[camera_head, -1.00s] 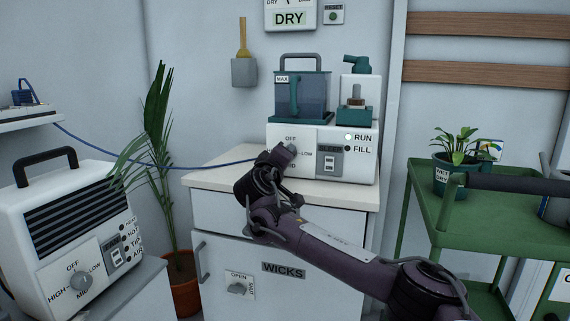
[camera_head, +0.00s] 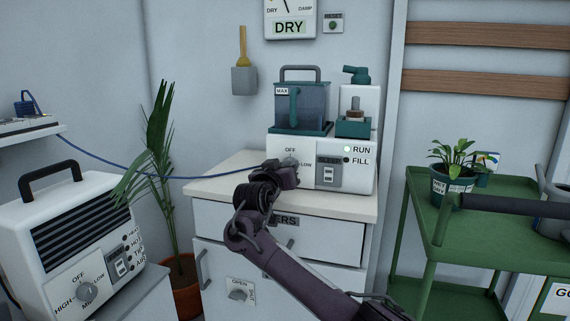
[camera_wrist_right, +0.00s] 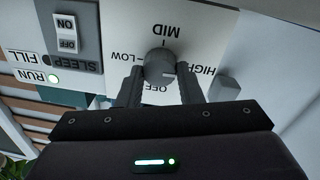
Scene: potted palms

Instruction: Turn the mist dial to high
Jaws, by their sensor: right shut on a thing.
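The mist dial is a round grey knob (camera_wrist_right: 158,66) on the white front of the humidifier (camera_head: 360,175). In the right wrist view, seen upside down, it has OFF, LOW, MID and HIGH around it. A short pale mark on the knob appears to face the HIGH side. My right gripper (camera_head: 287,170) is at the dial, its two dark fingers (camera_wrist_right: 161,72) shut on the knob from both sides. In the head view the gripper hides most of the dial and some labels. My left gripper is not in view.
The humidifier stands on a white cabinet (camera_head: 235,188), its RUN lamp (camera_head: 347,149) lit. A SLEEP switch (camera_head: 328,172) is just right of the dial. A similar-dialled heater (camera_head: 75,235) is lower left, a potted palm (camera_head: 158,150) behind it. A green trolley (camera_head: 480,235) is at right.

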